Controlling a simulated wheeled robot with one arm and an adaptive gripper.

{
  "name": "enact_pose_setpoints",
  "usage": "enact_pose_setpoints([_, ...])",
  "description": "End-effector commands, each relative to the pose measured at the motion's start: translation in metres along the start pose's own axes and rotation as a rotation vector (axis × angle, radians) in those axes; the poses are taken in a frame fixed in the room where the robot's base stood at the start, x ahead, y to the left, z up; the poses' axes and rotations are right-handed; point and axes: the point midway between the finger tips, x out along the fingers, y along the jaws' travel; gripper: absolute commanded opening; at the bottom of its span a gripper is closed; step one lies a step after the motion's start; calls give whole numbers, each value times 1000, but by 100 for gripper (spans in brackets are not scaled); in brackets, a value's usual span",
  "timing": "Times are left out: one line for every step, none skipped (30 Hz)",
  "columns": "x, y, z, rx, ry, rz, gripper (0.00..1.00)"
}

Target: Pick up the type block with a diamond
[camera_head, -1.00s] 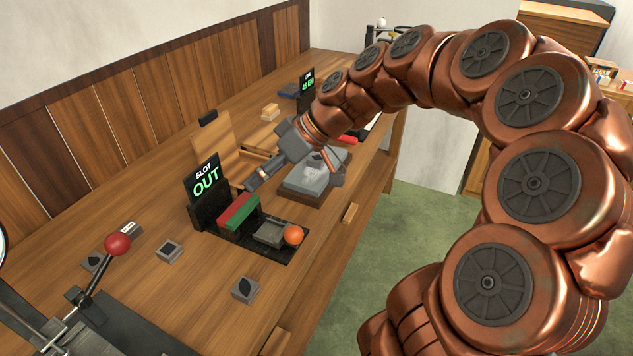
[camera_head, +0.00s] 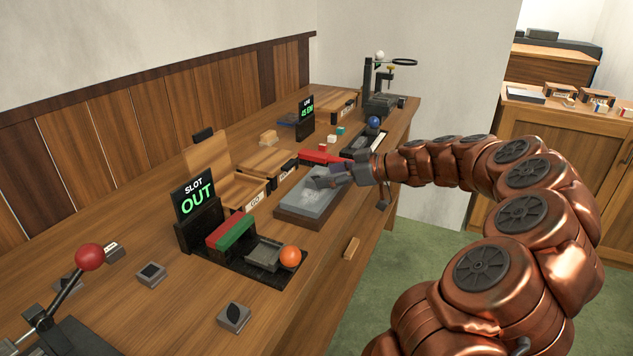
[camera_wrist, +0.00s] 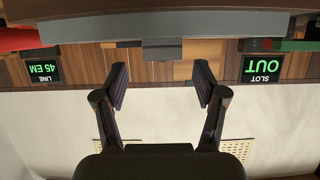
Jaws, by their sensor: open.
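My gripper (camera_head: 344,174) is open and empty, low over the right side of a grey stone slab (camera_head: 292,205). A grey type block (camera_head: 320,183) stands on the slab just left of my fingers; its mark is too small to name. In the wrist view, which is upside down, my open fingers (camera_wrist: 161,82) flank a grey block (camera_wrist: 162,50) just beyond their tips, apart from it. Other type blocks lie on the table: one with a dark four-sided mark (camera_head: 151,273), one with a dark leaf shape (camera_head: 234,317), and one partly hidden behind a lever (camera_head: 68,283).
A black tray with red and green bars (camera_head: 230,232), an orange ball (camera_head: 290,256) and a SLOT OUT sign (camera_head: 194,198) stand left of the slab. A red-knobbed lever (camera_head: 89,257) is at the front left. Wooden trays (camera_head: 243,190) and a red bar (camera_head: 325,158) lie behind the slab.

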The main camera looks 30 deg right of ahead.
Motion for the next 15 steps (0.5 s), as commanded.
enact_pose_setpoints([8, -2, 0, 3, -2, -5, 71])
enact_pose_setpoints([12, -3, 0, 3, -2, -6, 71])
enact_pose_setpoints([18, -4, 1, 2, -2, -6, 71])
enact_pose_setpoints([22, -4, 2, 3, -3, -6, 71])
enact_pose_setpoints([26, -4, 1, 2, -3, -5, 71])
enact_pose_setpoints([31, -3, 2, 1, -3, -4, 71])
enact_pose_setpoints([33, -3, 2, 1, -4, -3, 71])
enact_pose_setpoints([36, -3, 2, 1, -3, -2, 71])
enact_pose_setpoints([38, -2, 2, 2, -3, -1, 71])
enact_pose_setpoints([39, -2, 2, 2, -3, -1, 71])
enact_pose_setpoints([40, -2, 2, 2, -3, -1, 71])
enact_pose_setpoints([41, -2, 2, 1, -3, -1, 71])
enact_pose_setpoints([41, -2, 2, 1, -2, -1, 71])
enact_pose_setpoints([41, -2, 2, 1, -2, -1, 71])
enact_pose_setpoints([41, -3, 2, 1, -2, -1, 71])
